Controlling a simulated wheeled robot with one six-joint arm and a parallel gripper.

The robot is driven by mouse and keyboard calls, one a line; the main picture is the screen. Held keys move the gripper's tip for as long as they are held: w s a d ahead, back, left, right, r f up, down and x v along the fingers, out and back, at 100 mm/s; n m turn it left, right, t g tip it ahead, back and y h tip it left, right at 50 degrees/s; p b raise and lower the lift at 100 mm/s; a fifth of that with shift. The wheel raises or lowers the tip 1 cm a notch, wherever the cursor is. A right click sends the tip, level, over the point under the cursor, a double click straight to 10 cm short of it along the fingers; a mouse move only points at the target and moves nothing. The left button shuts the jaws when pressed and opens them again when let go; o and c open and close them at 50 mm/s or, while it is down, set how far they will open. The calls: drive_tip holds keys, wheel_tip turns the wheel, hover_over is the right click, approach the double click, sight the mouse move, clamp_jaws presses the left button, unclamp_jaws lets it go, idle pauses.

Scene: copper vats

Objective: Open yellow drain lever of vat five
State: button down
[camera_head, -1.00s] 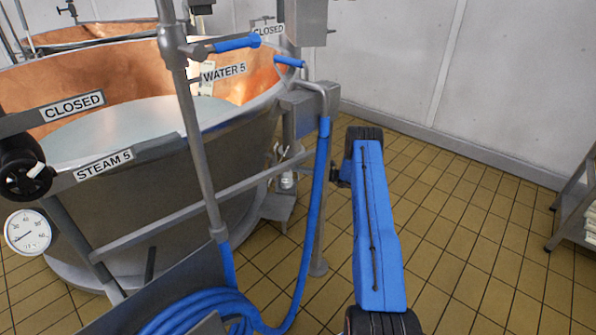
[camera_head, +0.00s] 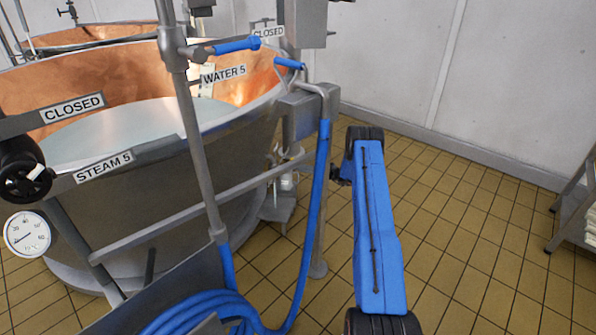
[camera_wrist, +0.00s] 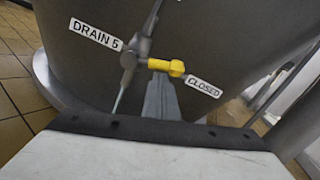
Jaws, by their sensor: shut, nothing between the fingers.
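The yellow drain lever (camera_wrist: 167,67) is in the middle of the wrist view. It points to the right from the grey drain valve (camera_wrist: 130,60), between the "DRAIN 5" label (camera_wrist: 95,34) and the "CLOSED" label (camera_wrist: 203,87). My gripper (camera_wrist: 162,80) shows as narrow grey fingers, shut and empty. Its tips appear just below the lever in the picture; I cannot tell whether they touch it. Vat five (camera_head: 140,185) stands at the left in the head view, where the drain lever cannot be made out.
A metal railing with pipes (camera_head: 200,165) and a coiled blue hose (camera_head: 195,308) stands in front of the vat. The "STEAM 5" black handwheel (camera_head: 25,182) and a gauge (camera_head: 28,234) are at left. Tiled floor (camera_head: 470,245) is clear at right, before a rack (camera_head: 575,210).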

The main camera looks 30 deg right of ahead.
wheel_tip(320, 180, up, 6)
drive_tip(key=s+a+n, duration=0.2)
drive_tip(key=n, duration=1.1)
drive_tip(key=shift+s+n+g, duration=0.2)
drive_tip(key=shift+n+g, duration=0.1)
drive_tip(key=shift+g, duration=0.1)
drive_tip(key=shift+a, duration=0.15)
